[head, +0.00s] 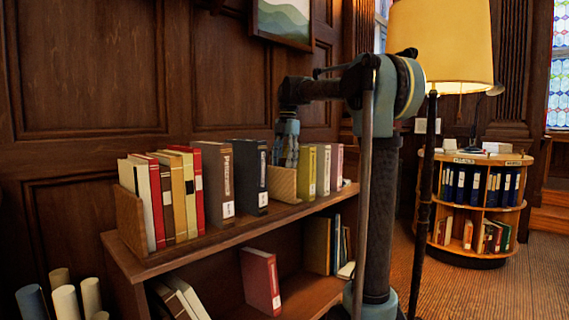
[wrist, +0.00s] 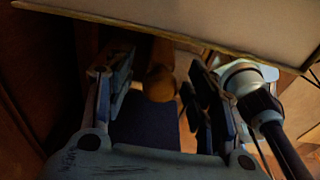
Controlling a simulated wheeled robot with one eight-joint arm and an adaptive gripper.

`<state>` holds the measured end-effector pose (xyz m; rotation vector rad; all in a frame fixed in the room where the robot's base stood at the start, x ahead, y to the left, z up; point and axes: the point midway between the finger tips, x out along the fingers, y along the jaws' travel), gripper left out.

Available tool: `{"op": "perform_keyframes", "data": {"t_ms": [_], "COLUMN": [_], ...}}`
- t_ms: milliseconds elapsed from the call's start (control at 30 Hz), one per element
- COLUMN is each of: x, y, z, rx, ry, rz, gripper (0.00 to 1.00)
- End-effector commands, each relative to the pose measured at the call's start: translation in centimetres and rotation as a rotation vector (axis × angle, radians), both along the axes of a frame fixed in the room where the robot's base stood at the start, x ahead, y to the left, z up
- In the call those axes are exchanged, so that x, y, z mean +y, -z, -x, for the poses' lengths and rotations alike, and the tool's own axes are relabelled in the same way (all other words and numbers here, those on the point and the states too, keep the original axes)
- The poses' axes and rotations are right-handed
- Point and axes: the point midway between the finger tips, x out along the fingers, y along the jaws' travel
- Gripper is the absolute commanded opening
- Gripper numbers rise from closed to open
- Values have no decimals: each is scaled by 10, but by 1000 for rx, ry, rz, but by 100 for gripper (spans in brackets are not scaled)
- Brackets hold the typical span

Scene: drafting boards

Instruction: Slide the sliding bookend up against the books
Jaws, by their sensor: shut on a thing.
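The sliding bookend (head: 282,184) looks like a tan, woven-textured block on the top shelf. It stands between a black book (head: 249,172) on its left, with a narrow gap, and a green-yellow book (head: 307,172) on its right. My gripper (head: 286,148) points down just above and behind it, shut on part of it. In the wrist view, my fingers (wrist: 160,85) are on either side of a rounded orange-brown knob (wrist: 160,84); the exact contact is hard to see. The row of books (head: 178,195) stands upright to the left, from a fixed-looking brown end block (head: 130,218).
Several books, green, yellow and pink (head: 336,166), stand right of the bookend on the shelf (head: 230,235). A lower shelf holds a red book (head: 260,280). A floor lamp (head: 440,45) and a round bookcase (head: 480,160) are at the right. Rolled tubes (head: 65,302) stand at lower left.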

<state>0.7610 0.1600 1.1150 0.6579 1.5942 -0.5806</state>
Motion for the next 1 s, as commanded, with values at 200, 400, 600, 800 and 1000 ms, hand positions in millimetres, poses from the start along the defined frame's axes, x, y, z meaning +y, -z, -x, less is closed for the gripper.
{"op": "perform_keyframes", "data": {"t_ms": [200, 400, 600, 800, 1000], "x": [-2, -2, -1, 4, 13], "y": [3, 4, 4, 4, 4], "z": [0, 1, 2, 8, 17], "rx": [2, 2, 3, 3, 3], "ry": [0, 0, 0, -1, -1], "rz": [5, 6, 7, 7, 7], "gripper": [25, 25, 26, 26, 26]}}
